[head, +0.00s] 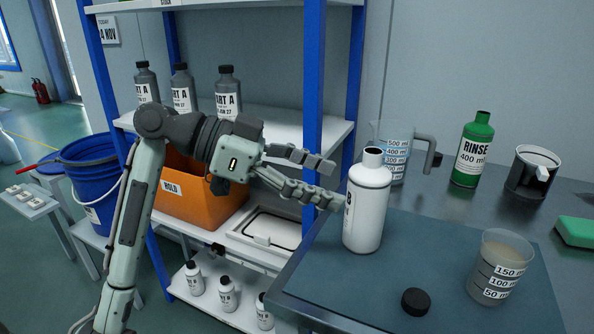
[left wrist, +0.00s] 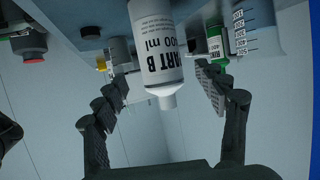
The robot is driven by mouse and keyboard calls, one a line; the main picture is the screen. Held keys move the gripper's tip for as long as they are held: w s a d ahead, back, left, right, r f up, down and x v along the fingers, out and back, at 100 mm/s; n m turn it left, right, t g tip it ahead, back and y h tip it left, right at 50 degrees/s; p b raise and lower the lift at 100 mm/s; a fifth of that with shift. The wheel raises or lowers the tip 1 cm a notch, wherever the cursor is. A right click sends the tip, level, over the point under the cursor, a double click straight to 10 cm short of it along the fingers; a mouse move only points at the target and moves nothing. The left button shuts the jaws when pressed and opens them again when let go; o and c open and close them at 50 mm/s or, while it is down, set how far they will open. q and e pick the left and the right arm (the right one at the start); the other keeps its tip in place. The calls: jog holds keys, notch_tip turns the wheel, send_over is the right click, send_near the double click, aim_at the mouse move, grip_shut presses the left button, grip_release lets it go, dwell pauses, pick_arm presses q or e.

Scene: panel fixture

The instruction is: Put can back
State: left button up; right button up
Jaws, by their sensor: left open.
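The can, a white bottle (head: 366,210) lettered PART B in the left wrist view (left wrist: 158,50), stands upright and uncapped on the dark blue mat (head: 440,255). A black cap (head: 415,301) lies on the mat in front of it. My left gripper (head: 326,184) is open, just left of the bottle near its shoulder. In the left wrist view, which is upside down, the bottle lies between the two spread fingers (left wrist: 163,82), and I see no contact. My right gripper is not identifiable.
A measuring jug (head: 395,150), green RINSE bottle (head: 472,150) and black-and-white container (head: 532,170) stand behind. A beaker (head: 500,268) stands right of the cap. The blue-posted shelf (head: 315,100) holds grey PART A bottles (head: 228,92), an orange HOLD bin (head: 200,195) and white bottles (head: 228,293) below.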

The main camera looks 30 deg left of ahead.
pick_arm(q)
jog(key=v, duration=0.5)
pick_arm(e)
jog(key=shift+s+r, duration=0.35)
jog(key=shift+r, duration=0.2)
jog(key=shift+f, duration=0.1)
dwell(0.3)
